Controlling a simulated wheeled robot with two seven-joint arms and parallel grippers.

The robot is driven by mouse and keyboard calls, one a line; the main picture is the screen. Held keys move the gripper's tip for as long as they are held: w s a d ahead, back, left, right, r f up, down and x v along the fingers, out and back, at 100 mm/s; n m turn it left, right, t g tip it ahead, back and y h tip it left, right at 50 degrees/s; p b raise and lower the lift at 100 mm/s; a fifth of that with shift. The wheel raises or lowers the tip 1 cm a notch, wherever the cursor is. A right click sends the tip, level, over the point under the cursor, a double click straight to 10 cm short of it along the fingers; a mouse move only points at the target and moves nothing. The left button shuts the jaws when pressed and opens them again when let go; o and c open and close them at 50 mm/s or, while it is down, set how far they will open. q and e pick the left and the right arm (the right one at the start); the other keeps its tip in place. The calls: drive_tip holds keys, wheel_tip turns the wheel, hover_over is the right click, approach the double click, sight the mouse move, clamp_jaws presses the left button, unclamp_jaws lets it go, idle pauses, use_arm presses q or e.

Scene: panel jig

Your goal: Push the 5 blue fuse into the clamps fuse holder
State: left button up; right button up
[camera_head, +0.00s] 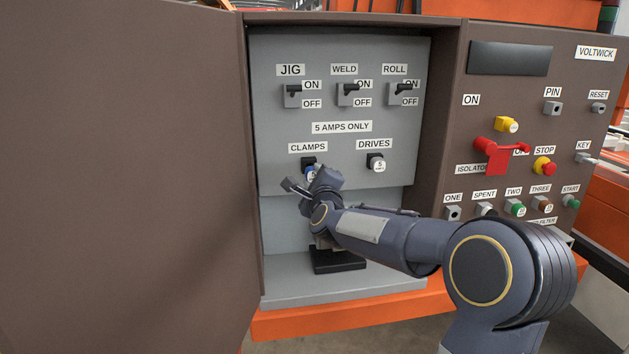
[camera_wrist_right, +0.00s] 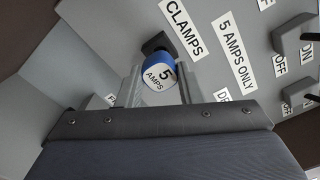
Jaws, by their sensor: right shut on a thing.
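The blue fuse (camera_wrist_right: 158,76) has a white end face marked 5 AMPS. It also shows as a small blue patch in the head view (camera_head: 309,171). My right gripper (camera_wrist_right: 159,88) is shut on it, with one finger on each side. The fuse is at the mouth of the black clamps fuse holder (camera_wrist_right: 155,42), which sits below the CLAMPS label in the head view (camera_head: 308,161). How deep the fuse sits in the holder cannot be told. My right gripper partly hides the fuse in the head view. My left gripper is out of view.
The DRIVES holder (camera_head: 375,159) to the right carries a white-faced fuse. JIG, WELD and ROLL switches (camera_head: 347,94) are above. The open cabinet door (camera_head: 120,180) stands at left. A black block (camera_head: 338,263) lies on the cabinet floor; a red isolator handle (camera_head: 495,154) juts out at right.

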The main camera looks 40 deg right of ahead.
sight(312, 173)
drive_tip(key=shift+x, duration=1.7)
drive_tip(key=o, duration=1.1)
drive_tip(key=shift+o, duration=0.2)
drive_tip(key=v, duration=0.7)
drive_tip(key=shift+s+a+b, duration=0.15)
drive_tip(key=shift+s+b, duration=0.15)
drive_tip(key=shift+s, duration=0.05)
